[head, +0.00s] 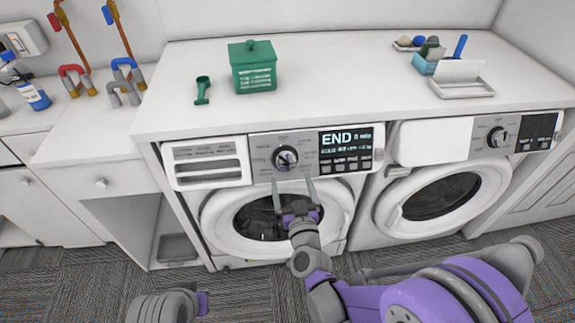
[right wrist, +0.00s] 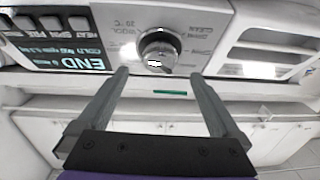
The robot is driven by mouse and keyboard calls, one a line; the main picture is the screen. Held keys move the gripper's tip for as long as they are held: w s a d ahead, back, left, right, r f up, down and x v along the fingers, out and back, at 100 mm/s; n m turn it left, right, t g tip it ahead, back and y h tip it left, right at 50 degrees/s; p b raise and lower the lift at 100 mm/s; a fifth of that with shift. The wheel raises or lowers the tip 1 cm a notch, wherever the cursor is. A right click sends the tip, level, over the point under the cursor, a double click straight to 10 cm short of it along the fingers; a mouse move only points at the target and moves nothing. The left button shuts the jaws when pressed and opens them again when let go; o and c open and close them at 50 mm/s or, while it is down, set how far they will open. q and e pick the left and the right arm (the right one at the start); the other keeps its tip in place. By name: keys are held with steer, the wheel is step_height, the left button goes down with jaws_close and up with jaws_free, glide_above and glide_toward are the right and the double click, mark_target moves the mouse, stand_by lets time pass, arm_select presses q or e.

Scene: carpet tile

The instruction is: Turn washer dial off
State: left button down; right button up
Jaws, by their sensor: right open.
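The left washer (head: 335,205) has a round dark dial (head: 286,158) on its panel, beside a display (head: 345,150) that reads "END". The dial also shows in the right wrist view (right wrist: 159,51), just beyond and between the fingertips. My right gripper (head: 292,188) is open and empty, just below the dial in the head view. Its two fingers (right wrist: 161,82) are spread wider than the dial, and I see no contact. My left gripper (head: 200,303) shows only in part at the bottom edge; its jaws cannot be made out.
A second machine (head: 440,200) with its own dial (head: 497,137) stands at the right. The white counter (head: 330,75) above holds a green box (head: 253,68), a green scoop (head: 202,90) and a tray (head: 460,88). Carpeted floor (head: 90,285) lies in front.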

mark_target(285, 165)
steer(key=w, duration=0.4)
steer(key=w+p, duration=0.1)
steer(key=w, duration=0.1)
steer(key=shift+w+a, duration=0.3)
steer(key=shift+a, duration=0.05)
steer(key=c, duration=1.3)
steer(key=shift+o, duration=0.2)
steer(key=shift+s+a+f+m+h+b, duration=0.15)
steer(key=shift+m+h+b, duration=0.35)
steer(key=shift+m+b, duration=0.55)
steer(key=shift+m+h+b, duration=0.6)
steer(key=shift+m+b, duration=0.15)
steer(key=shift+m, duration=0.2)
steer(key=m+h+b, duration=0.1)
steer(key=m, duration=0.2)
steer(key=shift+a+h, duration=0.15)
steer(key=shift+h, duration=0.15)
steer(key=shift+a+r+m+g+h, duration=0.1)
steer(key=shift+m+g+h, duration=0.3)
steer(key=shift+m, duration=0.75)
steer(key=shift+r+m+g+h, duration=0.1)
steer(key=shift+m+g+h, duration=0.1)
steer(key=shift+m+h, duration=0.7)
steer(key=shift+m, duration=0.45)
